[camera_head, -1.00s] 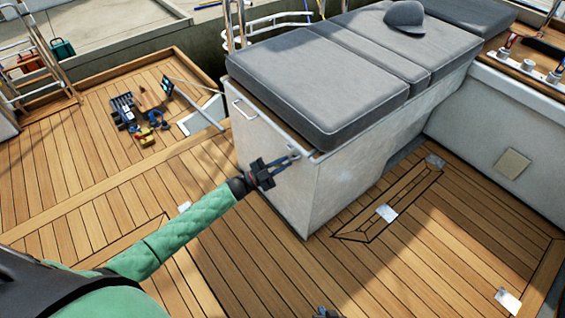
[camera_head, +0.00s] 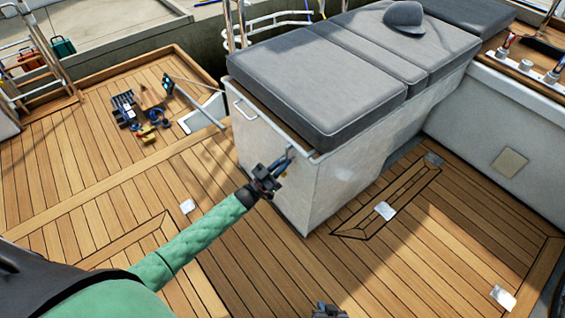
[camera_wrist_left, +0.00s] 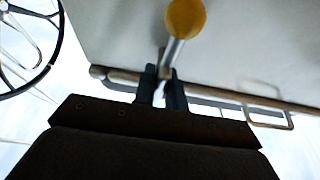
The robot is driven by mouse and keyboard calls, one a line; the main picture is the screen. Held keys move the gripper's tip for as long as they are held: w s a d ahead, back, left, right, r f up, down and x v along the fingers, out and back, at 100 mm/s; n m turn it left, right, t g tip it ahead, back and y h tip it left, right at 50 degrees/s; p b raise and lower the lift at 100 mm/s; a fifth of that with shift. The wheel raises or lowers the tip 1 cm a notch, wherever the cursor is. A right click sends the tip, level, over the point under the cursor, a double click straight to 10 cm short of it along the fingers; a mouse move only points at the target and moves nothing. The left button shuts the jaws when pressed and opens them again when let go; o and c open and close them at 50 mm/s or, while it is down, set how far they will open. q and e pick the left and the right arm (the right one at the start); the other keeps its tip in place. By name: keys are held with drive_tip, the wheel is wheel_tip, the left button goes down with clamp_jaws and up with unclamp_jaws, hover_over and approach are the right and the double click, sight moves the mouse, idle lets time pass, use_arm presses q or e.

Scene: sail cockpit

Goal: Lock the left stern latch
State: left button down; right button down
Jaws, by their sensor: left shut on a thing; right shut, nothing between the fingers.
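The stern latch shows in the left wrist view as a metal lever (camera_wrist_left: 173,50) with a round yellow knob (camera_wrist_left: 186,17). It is on the end face of the white locker (camera_head: 320,190), under the grey cushions. My left gripper (camera_head: 277,167) is at that face, just below the lid edge. In the left wrist view its dark fingers (camera_wrist_left: 161,88) are shut on the lever, with the knob beyond them. The fingers hide part of the lever. My right gripper (camera_head: 327,310) is shut and empty at the bottom edge of the head view, partly cut off.
A metal handle (camera_head: 243,109) sticks out of the locker left of my left gripper. Grey cushions (camera_head: 310,85) and a cap (camera_head: 404,16) lie on top. Small gear (camera_head: 135,112) lies at the left.

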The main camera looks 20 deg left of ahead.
use_arm(q)
drive_tip(key=shift+n, duration=0.3)
drive_tip(key=c, duration=1.5)
unclamp_jaws()
